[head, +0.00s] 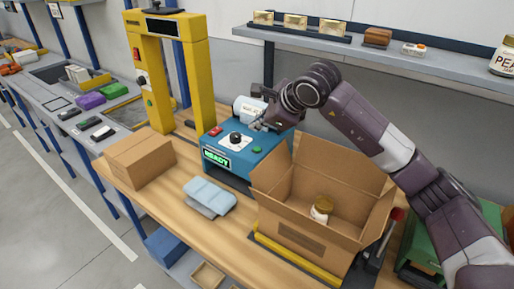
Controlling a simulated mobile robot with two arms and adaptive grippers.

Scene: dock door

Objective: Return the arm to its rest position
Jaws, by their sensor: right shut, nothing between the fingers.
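My right arm comes in from the right side and bends down at its wrist above the blue label machine (238,152). My right gripper (262,124) is small and dark here, close to the white printed roll or jar (246,108) on top of the machine. It is shut and empty. I cannot tell whether it touches the white item. My left gripper is not in view.
The open box holds a jar with a tan lid (321,207). A closed carton (140,158), a folded blue cloth (210,193) and a yellow frame (193,75) are on the wooden bench (180,222). A grey shelf (440,66) with small goods runs behind the arm.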

